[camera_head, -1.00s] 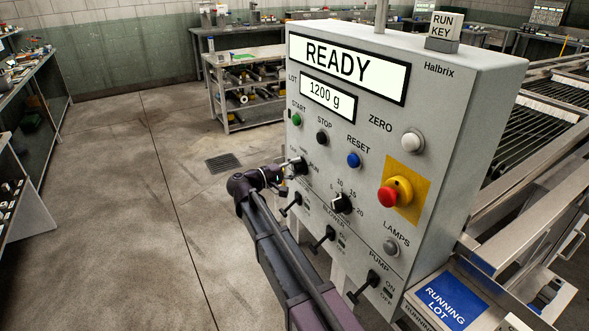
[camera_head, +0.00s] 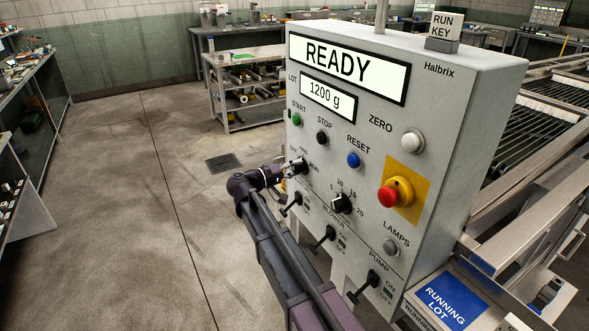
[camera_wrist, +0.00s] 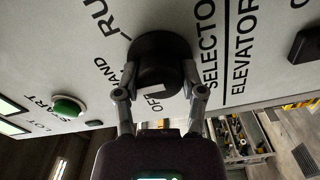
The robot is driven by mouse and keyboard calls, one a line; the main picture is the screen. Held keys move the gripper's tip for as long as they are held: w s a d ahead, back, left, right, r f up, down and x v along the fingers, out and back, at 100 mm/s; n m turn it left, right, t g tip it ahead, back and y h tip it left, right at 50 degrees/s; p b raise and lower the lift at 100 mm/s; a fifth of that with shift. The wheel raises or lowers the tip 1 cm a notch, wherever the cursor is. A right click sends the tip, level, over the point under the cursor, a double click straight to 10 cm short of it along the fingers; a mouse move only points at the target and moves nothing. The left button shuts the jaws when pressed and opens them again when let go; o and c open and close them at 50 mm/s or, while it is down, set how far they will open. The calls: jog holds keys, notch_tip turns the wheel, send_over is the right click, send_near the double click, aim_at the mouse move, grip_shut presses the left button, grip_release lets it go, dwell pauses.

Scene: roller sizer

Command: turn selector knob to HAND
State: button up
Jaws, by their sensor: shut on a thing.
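The black selector knob (camera_head: 299,166) sits on the grey control panel (camera_head: 455,120), low at its left side. In the wrist view the round knob (camera_wrist: 160,62) is between my two fingers, among the labels OFF, HAND, RUN and SELECTOR. My gripper (camera_wrist: 160,88) is shut on the knob, one finger on each side. In the head view my gripper (camera_head: 288,170) reaches the knob from the left. The HAND label (camera_wrist: 105,70) is left of the knob in the wrist view.
The green START button (camera_head: 296,119), black STOP button (camera_head: 322,138) and a black dial (camera_head: 342,203) are close by. Black switch levers (camera_head: 325,238) stick out below. A red emergency button (camera_head: 390,196) is at right. Floor left of the panel is open.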

jog(key=o, duration=1.1)
jog(key=shift+d, duration=0.2)
jog(key=shift+o, duration=0.2)
jog(key=shift+a, duration=0.1)
jog(key=shift+a, duration=0.15)
jog(key=shift+s+a, duration=0.35)
jog(key=shift+a, duration=0.05)
jog(key=v, duration=1)
jog(key=shift+s+a, duration=0.3)
jog(key=shift+s, duration=0.1)
